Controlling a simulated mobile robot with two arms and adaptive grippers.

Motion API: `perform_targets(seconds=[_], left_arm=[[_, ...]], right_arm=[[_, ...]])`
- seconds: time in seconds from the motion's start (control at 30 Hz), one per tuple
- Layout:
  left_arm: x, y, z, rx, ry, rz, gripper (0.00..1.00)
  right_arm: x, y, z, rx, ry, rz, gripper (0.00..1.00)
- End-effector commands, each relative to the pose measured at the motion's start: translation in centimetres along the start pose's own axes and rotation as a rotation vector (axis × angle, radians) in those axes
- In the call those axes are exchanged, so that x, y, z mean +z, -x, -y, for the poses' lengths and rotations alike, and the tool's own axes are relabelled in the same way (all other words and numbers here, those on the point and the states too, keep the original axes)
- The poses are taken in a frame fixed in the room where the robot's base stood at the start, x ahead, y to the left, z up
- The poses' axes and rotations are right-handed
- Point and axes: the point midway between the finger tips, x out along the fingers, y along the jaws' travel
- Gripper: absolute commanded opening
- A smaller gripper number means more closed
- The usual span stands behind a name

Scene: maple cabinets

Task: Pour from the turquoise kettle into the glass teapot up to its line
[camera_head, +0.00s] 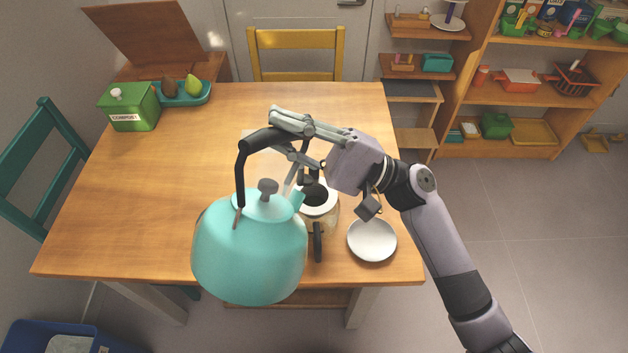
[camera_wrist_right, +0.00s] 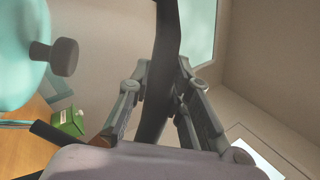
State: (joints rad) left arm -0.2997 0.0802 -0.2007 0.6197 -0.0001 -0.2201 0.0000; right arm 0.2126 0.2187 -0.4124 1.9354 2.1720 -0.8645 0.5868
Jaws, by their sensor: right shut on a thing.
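The turquoise kettle (camera_head: 250,255) is in the air over the front of the wooden table, in the head view. My right gripper (camera_head: 277,130) is shut on its black handle (camera_head: 241,175); the handle also shows between the fingers in the wrist view (camera_wrist_right: 160,75). The kettle's short spout (camera_head: 298,200) points right, close to the rim of the glass teapot (camera_head: 331,222). The teapot stands on the table with a white rim, a dark round opening and a black handle (camera_head: 317,243) toward me. The kettle and gripper partly cover it. I cannot make out its line, its level or any stream.
A white round dish (camera_head: 372,240) lies right of the teapot, near the table's front edge. A green compost box (camera_head: 130,108) and a teal tray (camera_head: 207,95) with pears are at the back left. The table's left middle (camera_head: 130,200) is clear. A yellow chair (camera_head: 296,40) stands behind.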

Motion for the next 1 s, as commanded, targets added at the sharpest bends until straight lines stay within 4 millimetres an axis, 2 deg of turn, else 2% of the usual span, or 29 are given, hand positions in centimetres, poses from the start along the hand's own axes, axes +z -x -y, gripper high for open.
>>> perform_targets(seconds=[1.0], left_arm=[[-0.02,0.31,0.01,0.000,0.001,0.000,0.40]], right_arm=[[-0.77,0.37,1.17,-0.038,-0.043,-0.007,0.00]])
